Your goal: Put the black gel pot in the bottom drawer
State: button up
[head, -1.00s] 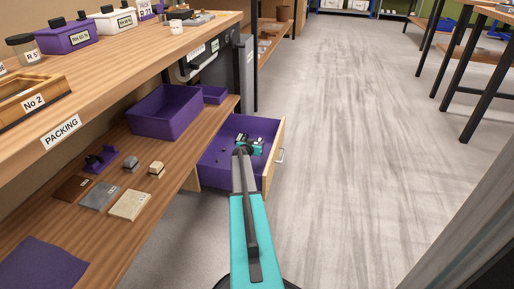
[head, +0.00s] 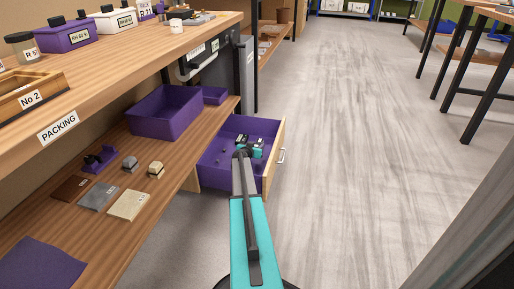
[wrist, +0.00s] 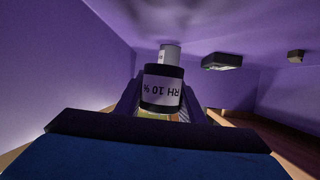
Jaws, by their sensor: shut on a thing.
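The open drawer (head: 276,150) has a purple inside and a wooden front with a metal handle, and it sits low beyond the shelf end. My gripper (head: 249,147) is over or inside it in the head view. Something yellowish shows below the pot, partly hidden by the fingers. Purple walls surround it. I cannot tell whether the pot touches the drawer floor.
In the wrist view, a pale cylinder (wrist: 169,52), a black box (wrist: 222,61) and a small brown block (wrist: 296,56) lie beyond the pot. A purple bin (head: 165,112) stands on the lower shelf beside the drawer. Open grey floor (head: 350,150) lies to the right.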

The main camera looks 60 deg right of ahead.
jog(key=shift+f+b, duration=0.3)
jog(key=shift+b, duration=0.25)
jog(key=o, duration=1)
jog(key=shift+o, duration=0.2)
jog(key=shift+r+p, duration=0.25)
jog(key=shift+p, duration=0.2)
jog(key=shift+r+p, duration=0.5)
jog(key=shift+p, duration=0.35)
jog(key=p+v, duration=0.1)
jog(key=v, duration=0.6)
jog(key=shift+a+p, duration=0.2)
jog(key=shift+p, duration=0.2)
jog(key=shift+s, duration=0.1)
jog(key=shift+r, duration=0.1)
